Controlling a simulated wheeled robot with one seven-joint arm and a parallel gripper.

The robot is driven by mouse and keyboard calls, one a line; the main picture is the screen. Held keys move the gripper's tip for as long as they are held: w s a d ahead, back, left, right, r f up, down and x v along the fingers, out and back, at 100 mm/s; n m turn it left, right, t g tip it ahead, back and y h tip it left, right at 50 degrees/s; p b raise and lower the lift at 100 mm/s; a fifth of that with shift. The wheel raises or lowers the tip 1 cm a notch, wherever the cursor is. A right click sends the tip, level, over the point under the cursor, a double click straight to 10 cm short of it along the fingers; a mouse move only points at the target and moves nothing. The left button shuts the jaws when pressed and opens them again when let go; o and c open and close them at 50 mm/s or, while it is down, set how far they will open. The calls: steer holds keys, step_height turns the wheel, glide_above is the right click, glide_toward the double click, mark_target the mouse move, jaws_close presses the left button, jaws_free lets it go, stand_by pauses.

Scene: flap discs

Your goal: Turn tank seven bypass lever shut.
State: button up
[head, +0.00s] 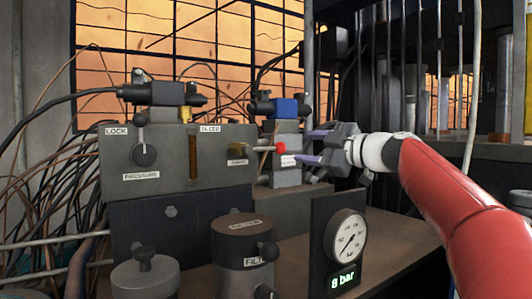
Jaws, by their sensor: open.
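A lever with a red ball knob (281,146) sticks out near the right end of a grey valve block (222,170). A small white label (288,160) is just below the knob, but it is too small to read, so I cannot confirm the tank number. My gripper (302,148) is open, with its two purple fingers pointing left. The fingertips are just right of the red knob, one above and one below its height. Nothing shows between them, and I cannot tell the depth between knob and fingers.
A gauge panel (338,245) reading 8 bar stands in front, below my arm. A brown filter cylinder (243,250) and a grey knobbed cap (145,275) stand at the front. A pressure knob (143,153) is on the block's left. Cables (45,190) crowd the left side.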

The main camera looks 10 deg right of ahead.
mark_target(278, 147)
steer(key=a, duration=0.1)
steer(key=w+a+n+y, duration=0.1)
steer(key=shift+a+f+g, duration=0.2)
steer(key=shift+a+g, duration=0.2)
steer(key=p+x, duration=0.4)
steer(key=x, duration=0.2)
steer(key=shift+w, duration=0.1)
steer(key=shift+w+a+f, duration=0.1)
steer(key=shift+w+a, duration=0.15)
steer(key=shift+w, duration=0.1)
jaws_close()
